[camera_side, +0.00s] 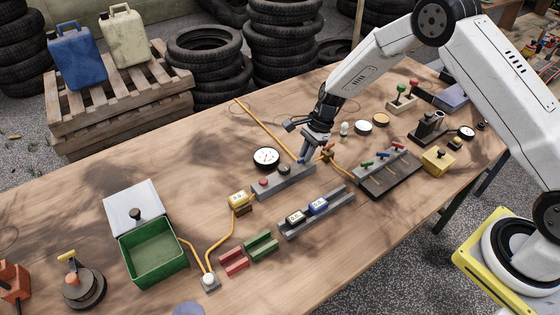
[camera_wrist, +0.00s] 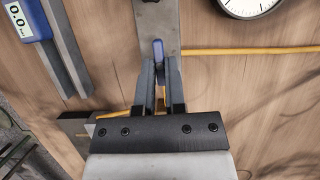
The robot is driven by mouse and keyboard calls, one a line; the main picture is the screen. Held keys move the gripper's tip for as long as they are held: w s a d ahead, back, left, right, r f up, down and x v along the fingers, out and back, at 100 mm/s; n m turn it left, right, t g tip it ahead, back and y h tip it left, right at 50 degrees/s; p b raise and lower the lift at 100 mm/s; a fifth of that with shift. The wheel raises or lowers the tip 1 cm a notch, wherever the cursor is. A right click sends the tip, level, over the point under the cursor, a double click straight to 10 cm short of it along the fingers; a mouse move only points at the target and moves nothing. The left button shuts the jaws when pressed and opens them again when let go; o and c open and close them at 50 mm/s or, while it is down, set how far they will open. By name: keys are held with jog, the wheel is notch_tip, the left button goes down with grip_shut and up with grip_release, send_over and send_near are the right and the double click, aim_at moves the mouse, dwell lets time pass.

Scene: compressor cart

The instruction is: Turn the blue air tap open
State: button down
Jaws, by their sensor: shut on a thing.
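The blue air tap (camera_wrist: 158,48) shows in the wrist view as a narrow blue lever over a grey block (camera_wrist: 170,25). My gripper (camera_wrist: 159,64) is shut on the lever, with one finger on each side of it. In the side view my gripper (camera_side: 306,154) reaches down to the far right end of the grey block (camera_side: 290,187), and a bit of the blue tap (camera_side: 301,161) shows at the fingertips. The lower part of the tap is hidden by the fingers.
A round gauge (camera_side: 266,157) stands just behind the block, and a yellow hose (camera_side: 265,127) runs past it. A rail with two small meters (camera_side: 316,214) lies in front. A panel with coloured levers (camera_side: 390,175) is to the right.

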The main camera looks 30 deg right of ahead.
jog(key=shift+n, duration=0.5)
jog(key=n+g, duration=0.1)
jog(key=n, duration=0.2)
jog(key=shift+w+g, duration=0.15)
jog(key=shift+g, duration=0.15)
jog(key=n, duration=0.2)
jog(key=n+g+h, duration=0.1)
jog(key=n, duration=0.1)
jog(key=shift+w+a+n+g, duration=0.1)
jog(key=shift+w+n+g, duration=0.05)
jog(key=shift+n+g, duration=0.2)
jog(key=n, duration=0.2)
jog(key=n+h, duration=0.1)
jog(key=n, duration=0.1)
jog(key=shift+w+a+n+g+h, duration=0.1)
jog(key=shift+a+n+g+h, duration=0.05)
jog(key=shift+n+g+h, duration=0.2)
jog(key=shift+a+n+g+h, duration=0.1)
jog(key=shift+n+g+h, duration=0.4)
jog(key=shift+n, duration=1.2)
jog(key=c, duration=0.7)
grip_release()
